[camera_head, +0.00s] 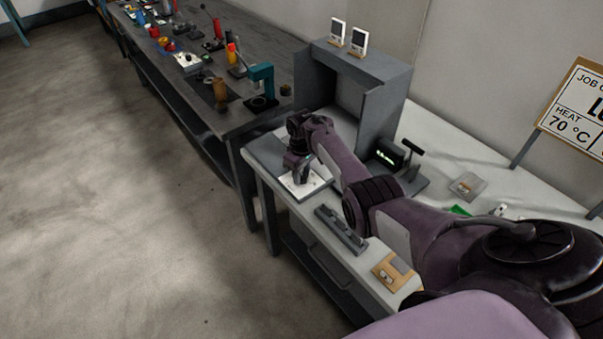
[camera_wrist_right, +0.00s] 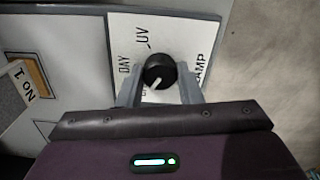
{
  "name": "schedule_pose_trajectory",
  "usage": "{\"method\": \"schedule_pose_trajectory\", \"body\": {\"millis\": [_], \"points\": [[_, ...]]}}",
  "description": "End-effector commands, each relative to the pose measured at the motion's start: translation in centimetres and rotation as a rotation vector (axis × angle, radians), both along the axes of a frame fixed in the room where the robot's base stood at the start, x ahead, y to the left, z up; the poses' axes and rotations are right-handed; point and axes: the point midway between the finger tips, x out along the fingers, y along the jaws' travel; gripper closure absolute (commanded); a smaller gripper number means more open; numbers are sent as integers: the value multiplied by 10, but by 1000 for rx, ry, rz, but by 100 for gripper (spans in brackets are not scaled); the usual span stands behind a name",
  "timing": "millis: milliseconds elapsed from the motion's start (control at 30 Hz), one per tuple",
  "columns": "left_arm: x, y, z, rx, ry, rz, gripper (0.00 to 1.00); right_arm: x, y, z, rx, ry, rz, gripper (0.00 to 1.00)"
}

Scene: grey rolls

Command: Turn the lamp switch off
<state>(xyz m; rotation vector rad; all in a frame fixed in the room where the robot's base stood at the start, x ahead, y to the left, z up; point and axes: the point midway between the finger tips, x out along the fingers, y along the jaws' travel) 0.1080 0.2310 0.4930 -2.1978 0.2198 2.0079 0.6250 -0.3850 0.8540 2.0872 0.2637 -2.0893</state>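The lamp switch is a round black knob (camera_wrist_right: 159,71) with a white pointer, on a white panel (camera_wrist_right: 125,35). The panel reads DAY, UV and, partly covered, LAMP. The pointer aims down and slightly left; a label there is mostly hidden by my gripper. My right gripper (camera_wrist_right: 159,80) is open, one finger on each side of the knob, with small gaps seeming to show. In the head view the white panel (camera_head: 300,188) lies on the bench's near left end, with my right gripper (camera_head: 300,172) above it, hiding the knob. My left gripper is not in view.
A grey open cabinet (camera_head: 375,112) stands behind the panel. A dark fixture (camera_head: 341,229) and a wooden block (camera_head: 396,271) lie along the bench's front edge. A black display device (camera_head: 388,155) stands behind my arm. A dark table (camera_head: 185,75) with several tools is at the left.

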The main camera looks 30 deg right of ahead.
Motion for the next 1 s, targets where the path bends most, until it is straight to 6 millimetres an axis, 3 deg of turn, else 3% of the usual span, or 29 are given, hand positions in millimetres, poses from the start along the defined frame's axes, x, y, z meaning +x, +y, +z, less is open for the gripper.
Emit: {"method": "schedule_pose_trajectory", "body": {"millis": [33,167,467,1000], "points": [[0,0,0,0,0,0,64,0,0,1,-1,0,2,62],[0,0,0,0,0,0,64,0,0,1,-1,0,1,46],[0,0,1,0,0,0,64,0,0,2,0,-1,0,46],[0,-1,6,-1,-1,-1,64,0,0,74,0,-1,0,46]]}}
